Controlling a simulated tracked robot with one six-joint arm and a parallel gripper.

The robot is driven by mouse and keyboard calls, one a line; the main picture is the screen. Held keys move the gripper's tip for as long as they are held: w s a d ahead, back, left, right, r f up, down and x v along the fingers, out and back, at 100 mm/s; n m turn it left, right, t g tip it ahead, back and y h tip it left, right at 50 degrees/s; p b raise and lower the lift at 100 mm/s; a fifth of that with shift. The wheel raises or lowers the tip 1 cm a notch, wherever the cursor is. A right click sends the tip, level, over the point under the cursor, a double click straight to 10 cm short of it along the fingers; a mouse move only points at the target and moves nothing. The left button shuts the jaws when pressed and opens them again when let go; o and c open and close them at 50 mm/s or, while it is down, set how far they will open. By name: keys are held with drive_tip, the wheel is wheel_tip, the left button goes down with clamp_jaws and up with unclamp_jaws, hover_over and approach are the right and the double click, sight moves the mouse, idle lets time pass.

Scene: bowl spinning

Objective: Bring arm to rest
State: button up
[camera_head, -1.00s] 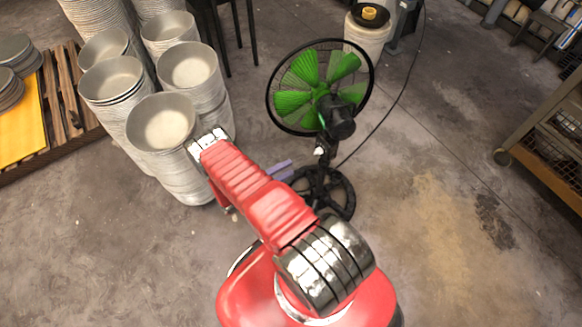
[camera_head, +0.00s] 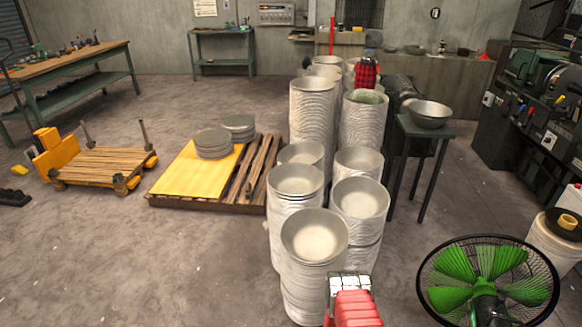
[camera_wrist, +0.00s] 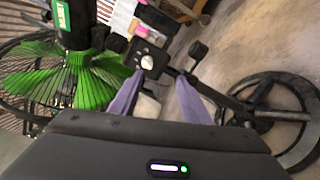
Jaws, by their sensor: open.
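My gripper (camera_wrist: 160,80) shows in the wrist view with its two purple fingers apart and nothing held between them. Beyond the fingers is the stand of the green fan (camera_wrist: 60,75), with its round black base at the right. In the head view only the red end part of my arm shows at the bottom edge, in front of the nearest stack of bowls (camera_head: 316,237). My gripper is out of sight there. The green fan also shows at the lower right of the head view (camera_head: 470,265), right of my arm.
Tall stacks of metal bowls stand close ahead. A pallet (camera_head: 195,172) and a yellow cart (camera_head: 100,166) lie to the left. A stool (camera_head: 425,128) with a bowl (camera_head: 429,113) and dark machinery stand to the right. The floor at lower left is clear.

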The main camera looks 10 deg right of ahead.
drive_tip(key=s+a+r+n+g+y, duration=0.1)
drive_tip(key=s+a+r+g+y, duration=0.25)
drive_tip(key=s, duration=0.35)
drive_tip(key=w+a+r+t+y, duration=0.15)
drive_tip(key=a+r+y, duration=0.3)
drive_tip(key=r, duration=0.55)
drive_tip(key=w+a+r+m+t+y, duration=0.1)
drive_tip(key=w+a+r+y, duration=0.15)
drive_tip(key=a+r, duration=0.55)
drive_tip(key=w+a+r+t+y, duration=0.1)
drive_tip(key=a+r+y, duration=0.3)
drive_tip(key=r, duration=0.8)
drive_tip(key=s+a+r+t, duration=0.2)
drive_tip(key=r+t, duration=0.1)
drive_tip(key=r, duration=0.5)
drive_tip(key=s+a+r+t+y, duration=0.1)
drive_tip(key=s+a+r+t, duration=0.1)
drive_tip(key=r, duration=0.7)
drive_tip(key=s+a+r+m+t+y, duration=0.1)
drive_tip(key=s+a+r+t, duration=0.2)
drive_tip(key=r, duration=0.5)
drive_tip(key=shift+a+r+t, duration=0.3)
drive_tip(key=shift+a+t, duration=0.35)
drive_tip(key=shift+t, duration=0.55)
drive_tip(key=shift+c, duration=0.3)
